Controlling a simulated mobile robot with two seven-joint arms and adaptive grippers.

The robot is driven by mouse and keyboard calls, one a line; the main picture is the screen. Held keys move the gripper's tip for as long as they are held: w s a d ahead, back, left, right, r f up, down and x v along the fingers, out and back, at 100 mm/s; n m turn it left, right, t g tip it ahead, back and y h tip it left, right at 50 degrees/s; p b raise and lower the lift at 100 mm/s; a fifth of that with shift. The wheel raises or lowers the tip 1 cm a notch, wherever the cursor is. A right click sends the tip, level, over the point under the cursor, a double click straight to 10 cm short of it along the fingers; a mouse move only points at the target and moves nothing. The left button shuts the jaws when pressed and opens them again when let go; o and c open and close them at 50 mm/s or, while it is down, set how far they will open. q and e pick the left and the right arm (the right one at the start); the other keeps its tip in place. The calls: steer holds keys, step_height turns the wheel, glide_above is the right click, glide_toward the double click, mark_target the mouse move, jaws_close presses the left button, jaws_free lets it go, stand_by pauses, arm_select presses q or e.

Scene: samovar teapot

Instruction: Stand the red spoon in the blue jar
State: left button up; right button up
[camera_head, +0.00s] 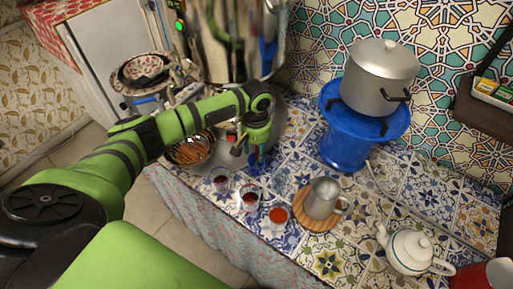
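My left gripper (249,154) points down over the tiled counter, in front of the big metal samovar (222,50). Its fingers are small and dark here, and I cannot tell whether they are open or shut. A small dark-blue thing (257,162) shows just below the gripper, partly hidden by it. It may be the blue jar, but its shape is unclear. A small red patch (231,132) shows left of the gripper; I cannot tell whether it is the red spoon. No spoon is clearly seen. My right gripper is not in view.
Tea glasses (251,199) stand near the counter's front edge. Right of them are a metal mug (321,198) on a wooden board, a blue stand (347,146) under a lidded pot (379,76), and a white teapot (410,250). A wire basket (190,151) lies left of the gripper.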

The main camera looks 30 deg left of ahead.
arm_select(q)
step_height(320, 180, up, 12)
steer(key=shift+s, duration=0.15)
stand_by(0.5)
stand_by(0.3)
